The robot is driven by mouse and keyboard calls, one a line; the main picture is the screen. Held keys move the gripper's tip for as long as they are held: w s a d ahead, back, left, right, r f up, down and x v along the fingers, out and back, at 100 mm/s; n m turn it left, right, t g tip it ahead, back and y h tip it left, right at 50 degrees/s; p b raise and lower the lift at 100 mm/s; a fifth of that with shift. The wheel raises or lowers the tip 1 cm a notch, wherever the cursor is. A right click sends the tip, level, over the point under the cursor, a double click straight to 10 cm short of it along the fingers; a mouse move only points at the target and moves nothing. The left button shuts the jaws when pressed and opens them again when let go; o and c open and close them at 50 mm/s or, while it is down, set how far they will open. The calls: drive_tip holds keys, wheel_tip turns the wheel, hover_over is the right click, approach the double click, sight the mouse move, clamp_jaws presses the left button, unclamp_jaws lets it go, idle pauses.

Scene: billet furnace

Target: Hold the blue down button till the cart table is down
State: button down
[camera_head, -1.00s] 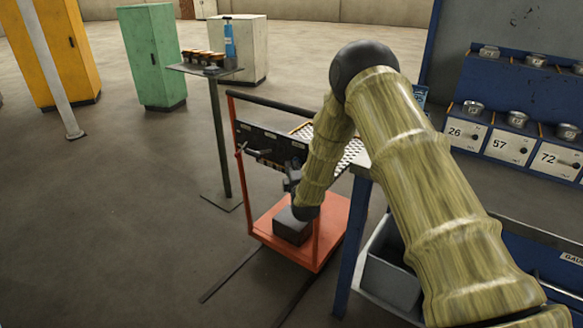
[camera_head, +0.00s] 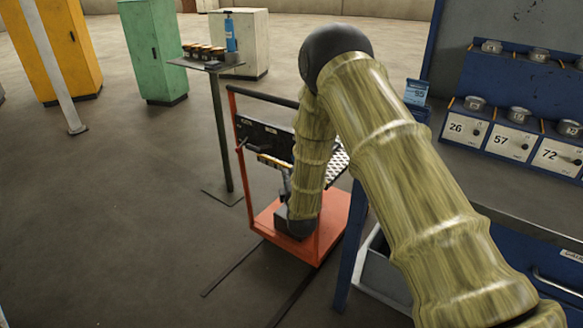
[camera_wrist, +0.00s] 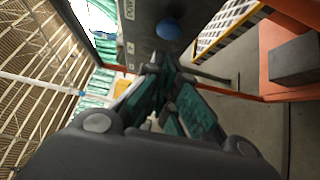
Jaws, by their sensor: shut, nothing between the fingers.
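The blue button (camera_wrist: 168,29) is a round knob on the cart's dark panel (camera_wrist: 143,38) in the wrist view. My gripper (camera_wrist: 160,66) is shut and empty, its teal fingertips pointing at the panel just below the button in the picture. A small gap shows between fingertips and button. In the head view the dark panel (camera_head: 258,137) is on the orange cart, and my forearm hides the button and fingers. The cart table (camera_head: 338,163) has a perforated top, partly hidden by my arm. Its yellow-striped edge (camera_wrist: 222,27) shows in the wrist view.
The orange cart base (camera_head: 334,222) carries a dark grey block (camera_wrist: 297,60). A small stand (camera_head: 207,65) with jars and a blue bottle is behind the cart. A blue workbench (camera_head: 358,230) is close on the right. Open floor lies to the left.

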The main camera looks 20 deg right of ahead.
drive_tip(key=s, duration=0.2)
drive_tip(key=s+a, duration=0.1)
drive_tip(key=s, duration=0.2)
drive_tip(key=shift+s+r, duration=0.1)
drive_tip(key=shift+s, duration=0.15)
drive_tip(key=s+f+m+g+y+p, duration=0.1)
drive_tip(key=s+f+m+g+p, duration=0.3)
drive_tip(key=s+f, duration=0.7)
drive_tip(key=s+f+m+g+p, duration=0.2)
drive_tip(key=s+f+m+g, duration=0.5)
drive_tip(key=s, duration=0.7)
drive_tip(key=s+f+m+g+p, duration=0.1)
drive_tip(key=s+m+g, duration=0.2)
drive_tip(key=s, duration=1.1)
drive_tip(key=s+f+m+g+y+p, duration=0.1)
drive_tip(key=s+m+g+p, duration=0.1)
drive_tip(key=s, duration=1.2)
drive_tip(key=shift+f+m+g, duration=0.25)
drive_tip(key=shift+m+g, duration=0.25)
drive_tip(key=shift+g, duration=0.4)
drive_tip(key=shift+a, duration=0.1)
